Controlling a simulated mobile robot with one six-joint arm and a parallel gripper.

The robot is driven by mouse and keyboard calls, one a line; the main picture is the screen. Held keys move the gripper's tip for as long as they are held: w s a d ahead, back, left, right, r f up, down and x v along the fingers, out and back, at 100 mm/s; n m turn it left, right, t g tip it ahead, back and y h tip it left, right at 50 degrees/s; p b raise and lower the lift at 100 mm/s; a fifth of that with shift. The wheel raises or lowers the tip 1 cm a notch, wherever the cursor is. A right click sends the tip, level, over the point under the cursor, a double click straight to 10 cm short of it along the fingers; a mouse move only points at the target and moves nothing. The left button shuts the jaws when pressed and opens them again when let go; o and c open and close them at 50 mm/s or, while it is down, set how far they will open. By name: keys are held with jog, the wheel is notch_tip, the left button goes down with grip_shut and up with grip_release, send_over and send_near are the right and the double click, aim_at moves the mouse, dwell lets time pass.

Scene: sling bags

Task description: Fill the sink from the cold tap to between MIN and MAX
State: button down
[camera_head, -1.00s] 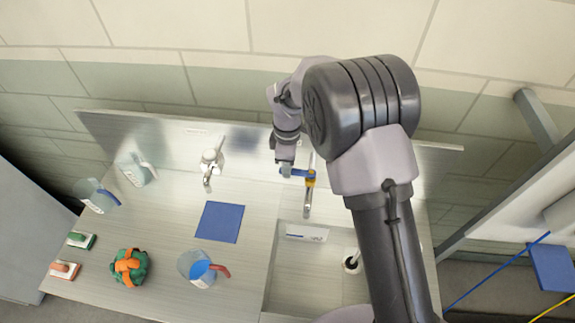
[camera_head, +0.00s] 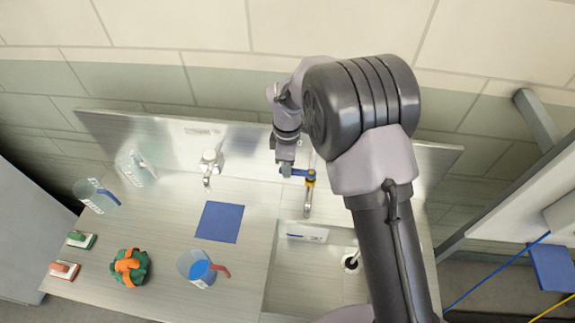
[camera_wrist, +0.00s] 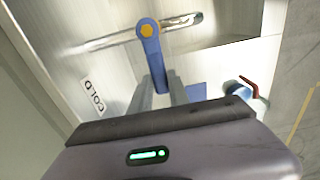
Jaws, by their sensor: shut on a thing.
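The cold tap (camera_head: 308,197) stands at the back edge of the sink (camera_head: 275,285), its spout pointing over the basin. Its blue lever (camera_head: 297,172) points left in the head view. My gripper (camera_head: 286,168) is shut on this lever; in the wrist view the blue lever (camera_wrist: 154,58) runs from a yellow pivot down between my two fingers (camera_wrist: 160,92). A COLD label (camera_wrist: 93,96) is beside it. A white plate with a blue strip (camera_head: 304,232) is on the sink's back wall; its MIN and MAX marks are too small to read. My arm hides the right part of the sink.
A dark round drain or plug (camera_head: 351,262) shows in the basin. Left of the sink are a blue mat (camera_head: 219,222), a jug with blue contents (camera_head: 195,266), a second tap (camera_head: 209,163), a green-orange bundle (camera_head: 129,267) and clear containers (camera_head: 95,196).

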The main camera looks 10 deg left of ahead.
jog(key=s+n, duration=0.1)
jog(key=n, duration=0.1)
jog(key=s+n, duration=0.1)
jog(key=n, duration=0.2)
jog(key=shift+s+d+p, duration=0.4)
jog(key=c, duration=1.2)
grip_release()
jog(key=shift+c, duration=0.2)
notch_tip(320, 180, up, 18)
jog(key=p, duration=0.1)
jog(key=shift+f, duration=0.25)
